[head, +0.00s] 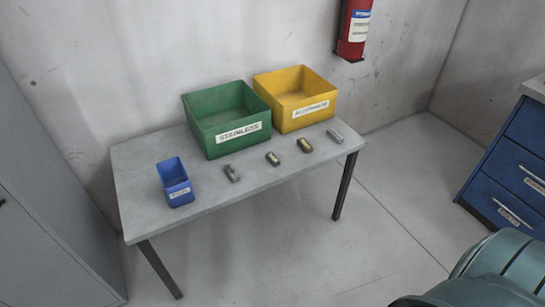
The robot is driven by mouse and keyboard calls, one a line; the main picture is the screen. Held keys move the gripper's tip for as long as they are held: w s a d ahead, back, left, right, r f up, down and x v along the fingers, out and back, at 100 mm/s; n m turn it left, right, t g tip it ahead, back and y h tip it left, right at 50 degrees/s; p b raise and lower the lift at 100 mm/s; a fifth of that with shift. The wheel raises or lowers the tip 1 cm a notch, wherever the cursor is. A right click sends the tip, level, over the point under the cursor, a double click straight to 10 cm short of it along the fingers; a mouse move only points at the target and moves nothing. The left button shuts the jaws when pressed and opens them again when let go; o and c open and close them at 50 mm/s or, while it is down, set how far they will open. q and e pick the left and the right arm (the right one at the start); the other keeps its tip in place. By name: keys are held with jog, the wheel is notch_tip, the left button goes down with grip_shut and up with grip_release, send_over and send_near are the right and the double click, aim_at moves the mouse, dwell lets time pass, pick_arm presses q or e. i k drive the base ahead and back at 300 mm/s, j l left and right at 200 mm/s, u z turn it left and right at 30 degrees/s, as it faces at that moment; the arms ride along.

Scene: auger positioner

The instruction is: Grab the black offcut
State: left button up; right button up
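Several small offcuts lie in a slanted row along the front of the grey table (215,195). From left to right they are a dark grey one (232,173), a dark one with a yellowish-green tint (272,159), a brown bronze-like one (305,145) and a light grey one (335,136). None is plainly pure black at this size; the two leftmost look darkest. All lie apart from each other on the bare tabletop. Neither of my grippers is in view.
A green bin (199,143) labelled STAINLESS and a yellow bin (285,122) stand behind the offcuts. A small blue bin (171,176) stands at the table's left. Blue drawers (511,173) are at right. A teal rounded shape (500,270) fills the lower right corner.

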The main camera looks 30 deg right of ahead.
aim_at(275, 161)
jog(key=i+l, duration=0.15)
jog(key=l, duration=0.2)
jog(key=i+l, duration=0.2)
jog(key=l, duration=0.2)
jog(key=i+l, duration=0.15)
jog(key=l, duration=0.2)
jog(key=i+l, duration=0.2)
jog(key=l, duration=0.15)
jog(key=i+l, duration=0.15)
jog(key=l, duration=0.2)
jog(key=i+l, duration=0.2)
jog(key=l, duration=0.2)
